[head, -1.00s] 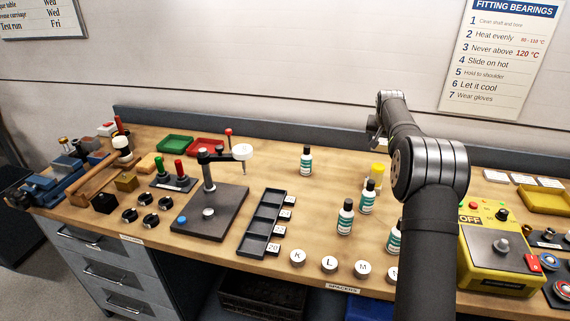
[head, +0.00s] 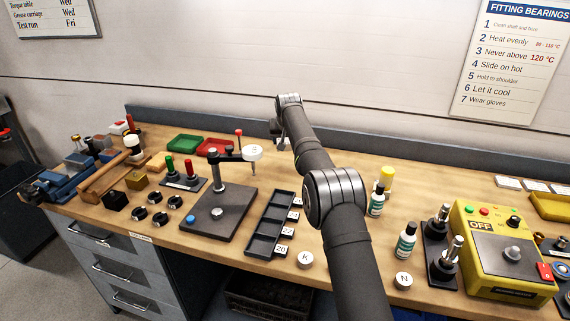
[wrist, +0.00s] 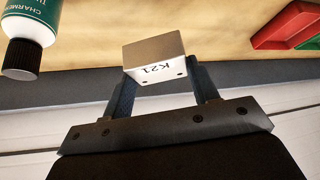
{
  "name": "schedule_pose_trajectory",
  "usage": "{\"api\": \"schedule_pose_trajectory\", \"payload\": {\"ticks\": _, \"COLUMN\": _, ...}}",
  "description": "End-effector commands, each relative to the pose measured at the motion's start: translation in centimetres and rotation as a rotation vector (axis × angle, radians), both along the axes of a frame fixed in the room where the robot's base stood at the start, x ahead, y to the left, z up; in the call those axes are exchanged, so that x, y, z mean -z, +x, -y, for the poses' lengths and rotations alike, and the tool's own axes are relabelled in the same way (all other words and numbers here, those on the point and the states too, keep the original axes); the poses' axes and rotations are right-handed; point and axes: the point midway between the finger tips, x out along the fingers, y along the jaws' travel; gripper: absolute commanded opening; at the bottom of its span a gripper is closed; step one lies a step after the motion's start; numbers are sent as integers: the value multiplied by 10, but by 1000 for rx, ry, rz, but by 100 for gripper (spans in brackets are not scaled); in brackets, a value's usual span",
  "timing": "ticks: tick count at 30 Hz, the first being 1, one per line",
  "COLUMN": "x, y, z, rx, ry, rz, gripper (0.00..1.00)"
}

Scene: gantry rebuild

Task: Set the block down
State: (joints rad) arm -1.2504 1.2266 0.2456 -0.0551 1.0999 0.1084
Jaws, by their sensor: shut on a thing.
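The block (wrist: 154,52) is pale with a white face marked K21 and two dark dots. In the wrist view it sits between the two fingers of my gripper (wrist: 162,82), which is shut on it. In the head view my gripper (head: 278,132) is at the far end of my arm, near the back of the bench (head: 330,160). I cannot make out the block there. Whether it touches the bench top is not clear.
A green-labelled bottle (wrist: 30,45) is near the block in the wrist view. A red tray (head: 214,147), a green tray (head: 185,143) and a press stand (head: 218,213) lie left of my arm. A slotted black rack (head: 268,228) lies in front.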

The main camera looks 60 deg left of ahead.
Motion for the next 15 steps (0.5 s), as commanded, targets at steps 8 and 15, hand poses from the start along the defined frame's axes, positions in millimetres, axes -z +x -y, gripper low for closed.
{"api": "schedule_pose_trajectory", "payload": {"ticks": 8, "x": 42, "y": 0, "z": 0, "rx": 1, "ry": 1, "rz": 1, "gripper": 25}}
{"api": "schedule_pose_trajectory", "payload": {"ticks": 15, "x": 68, "y": 0, "z": 1, "rx": 1, "ry": -1, "rz": 0, "gripper": 25}}
